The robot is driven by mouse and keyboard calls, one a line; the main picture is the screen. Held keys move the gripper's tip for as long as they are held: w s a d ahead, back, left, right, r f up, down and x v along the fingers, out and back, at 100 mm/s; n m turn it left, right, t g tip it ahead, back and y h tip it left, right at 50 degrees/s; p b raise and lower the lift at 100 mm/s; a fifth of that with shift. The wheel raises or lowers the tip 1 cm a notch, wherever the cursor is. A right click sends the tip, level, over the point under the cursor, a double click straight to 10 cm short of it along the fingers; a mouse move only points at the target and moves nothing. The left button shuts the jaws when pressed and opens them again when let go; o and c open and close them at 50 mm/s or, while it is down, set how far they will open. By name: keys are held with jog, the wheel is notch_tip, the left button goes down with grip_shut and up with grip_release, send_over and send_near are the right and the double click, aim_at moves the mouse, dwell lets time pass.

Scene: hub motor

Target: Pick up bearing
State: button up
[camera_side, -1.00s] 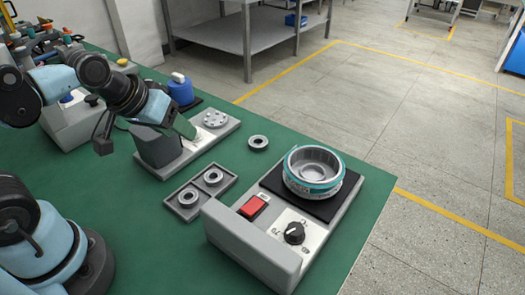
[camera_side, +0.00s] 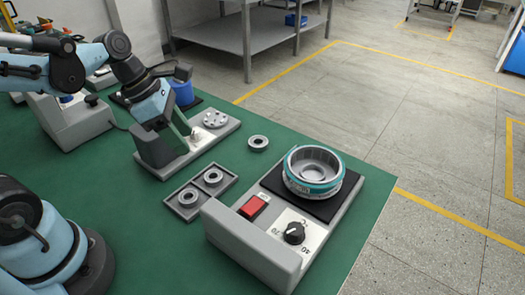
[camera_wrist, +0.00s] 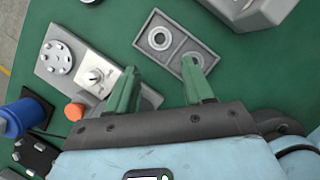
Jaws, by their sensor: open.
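Two ring-shaped metal bearings sit in a grey two-pocket tray (camera_side: 203,208): the far bearing (camera_side: 213,176) and the near bearing (camera_side: 188,198). A third ring (camera_side: 258,142) lies loose on the green table. My gripper (camera_side: 188,134) points down above the grey fixture with the metal disc, left of the loose ring and beyond the tray. In the wrist view, its green fingers (camera_wrist: 160,85) are spread apart with nothing between them. There the tray holds one bearing (camera_wrist: 160,38) ahead of the fingers and the other (camera_wrist: 193,60) beside the right fingertip, which partly hides it.
The fixture carries a metal disc (camera_side: 215,118); the wrist view also shows an orange knob (camera_wrist: 74,111). A grey station with a red switch (camera_side: 253,207) and dial holds a teal-rimmed hub (camera_side: 314,170) on the right. A blue container (camera_side: 182,91) stands behind.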

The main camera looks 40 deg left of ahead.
aim_at(214, 173)
jog(key=shift+x, duration=5.95)
jog(key=c, duration=0.9)
